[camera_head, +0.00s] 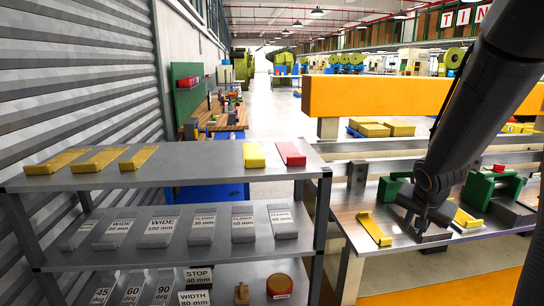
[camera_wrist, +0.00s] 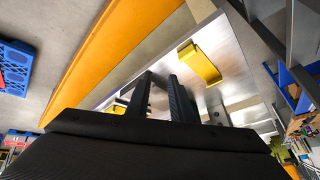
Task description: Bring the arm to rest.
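My arm (camera_head: 490,90) reaches down from the upper right in the head view. My gripper (camera_head: 415,222) is low over the grey metal bench (camera_head: 350,212) at right, between a yellow bracket (camera_head: 374,229) and a green fixture (camera_head: 478,190). In the wrist view my gripper (camera_wrist: 160,78) shows two dark fingers apart, with nothing seen held between them. The yellow bracket (camera_wrist: 200,62) lies on the bench beyond the fingers there. In the head view the fingertips are hard to make out, so contact with the bench cannot be told.
A grey shelf rack (camera_head: 200,179) stands at left, with yellow pieces, a red block (camera_head: 291,153) and labelled grey blocks. An orange beam (camera_head: 380,96) runs behind the bench. A grey block (camera_head: 432,234) is close to my gripper. Open aisle floor (camera_head: 270,110) lies beyond.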

